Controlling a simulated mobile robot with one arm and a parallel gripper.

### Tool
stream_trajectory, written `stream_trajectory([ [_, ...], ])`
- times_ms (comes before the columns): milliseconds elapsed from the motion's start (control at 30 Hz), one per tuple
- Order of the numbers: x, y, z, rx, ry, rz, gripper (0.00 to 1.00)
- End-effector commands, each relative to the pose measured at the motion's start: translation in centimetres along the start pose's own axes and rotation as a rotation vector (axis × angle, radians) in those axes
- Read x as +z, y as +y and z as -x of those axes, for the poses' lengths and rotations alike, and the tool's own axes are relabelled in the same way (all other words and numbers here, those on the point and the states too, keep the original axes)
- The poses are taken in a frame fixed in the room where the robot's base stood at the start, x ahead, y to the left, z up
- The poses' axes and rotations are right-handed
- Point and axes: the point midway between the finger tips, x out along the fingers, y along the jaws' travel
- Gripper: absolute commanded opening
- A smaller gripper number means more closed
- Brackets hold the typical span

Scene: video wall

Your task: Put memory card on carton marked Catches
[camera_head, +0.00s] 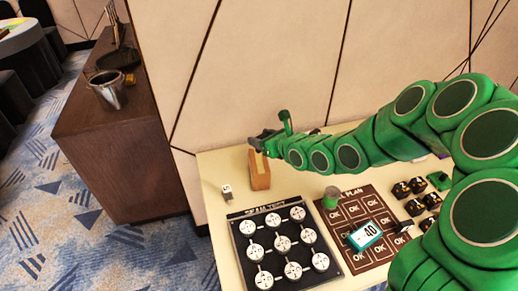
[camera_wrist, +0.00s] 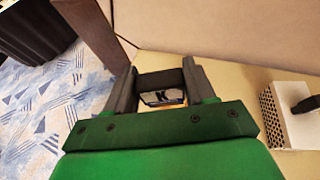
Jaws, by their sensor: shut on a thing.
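My gripper (camera_head: 268,138) is at the back left of the cream table, just above and against a tan upright block or carton (camera_head: 260,172). In the wrist view my gripper (camera_wrist: 163,76) is shut on a small dark thing, likely the memory card (camera_wrist: 160,80), which spans the gap between the fingers. Behind it shows a pale label with a dark letter like K (camera_wrist: 161,97) and a yellow-orange edge under it. I cannot tell whether the label belongs to the held thing or to a thing below. No marking reading Catches is legible.
A black board with white round pieces (camera_head: 248,228) and a brown OK board (camera_head: 345,215) fill the front. A device reading 40 (camera_head: 368,235) and a green cylinder (camera_head: 331,197) stand there. A small white thing (camera_head: 227,192) is at left. A white perforated box (camera_wrist: 290,120) is at right.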

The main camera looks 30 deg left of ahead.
Motion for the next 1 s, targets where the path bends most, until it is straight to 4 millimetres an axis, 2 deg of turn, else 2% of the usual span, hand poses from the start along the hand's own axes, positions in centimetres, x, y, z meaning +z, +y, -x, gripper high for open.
stream_trajectory([
  [500, -3.3, -1.8, -5.0, 0.001, 0.005, -0.001, 0.26],
  [867, -3.9, -2.2, -6.1, 0.0, 0.003, 0.0, 0.26],
  [1000, -5.3, -2.3, -6.7, 0.0, 0.004, -0.001, 0.26],
])
